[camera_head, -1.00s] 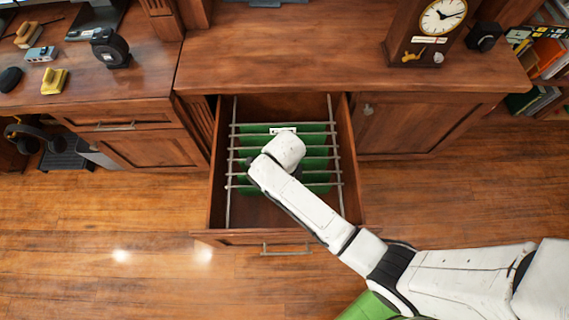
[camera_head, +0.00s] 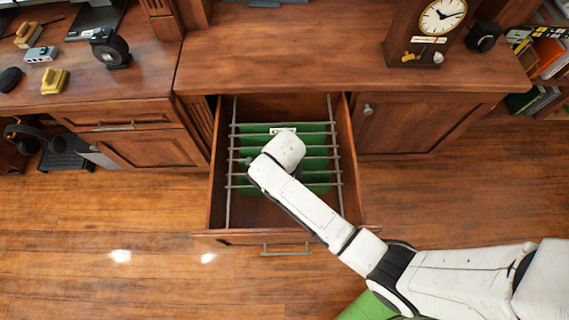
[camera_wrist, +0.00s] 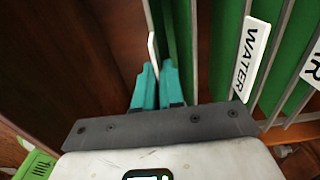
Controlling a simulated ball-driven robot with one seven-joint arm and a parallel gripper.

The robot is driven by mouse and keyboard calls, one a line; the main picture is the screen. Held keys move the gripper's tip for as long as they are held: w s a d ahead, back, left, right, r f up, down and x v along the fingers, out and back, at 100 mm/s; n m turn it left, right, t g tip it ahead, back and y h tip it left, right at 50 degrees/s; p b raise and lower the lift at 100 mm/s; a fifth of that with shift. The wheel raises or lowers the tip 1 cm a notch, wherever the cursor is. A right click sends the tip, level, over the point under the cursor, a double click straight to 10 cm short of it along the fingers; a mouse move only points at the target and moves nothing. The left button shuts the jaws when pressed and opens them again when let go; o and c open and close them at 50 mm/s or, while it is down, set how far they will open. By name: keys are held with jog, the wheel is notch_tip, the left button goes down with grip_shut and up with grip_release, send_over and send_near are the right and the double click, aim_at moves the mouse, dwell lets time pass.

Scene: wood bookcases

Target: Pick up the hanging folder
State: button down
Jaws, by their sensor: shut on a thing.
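Several green hanging folders (camera_head: 255,141) hang from metal rails in an open wooden drawer (camera_head: 345,150). In the wrist view, the teal fingers of my gripper (camera_wrist: 157,74) are shut on the top edge of one green hanging folder (camera_wrist: 178,38), which has a white tab (camera_wrist: 152,48) seen nearly edge-on. To its right hangs another green folder with a white tab reading "WATER" (camera_wrist: 250,58). In the head view my arm reaches over the drawer and its wrist hides the fingers and the held folder.
The drawer front with its handle (camera_head: 286,251) juts out over the wooden floor. The desktop (camera_head: 290,60) above is mostly clear, with a clock (camera_head: 440,20) at its right. Metal rails (camera_head: 229,190) run along and across the drawer. A closed cabinet door (camera_head: 415,125) is to the right.

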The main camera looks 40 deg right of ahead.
notch_tip(320, 180, up, 18)
jog(key=p, duration=0.2)
dwell(0.4)
dwell(0.5)
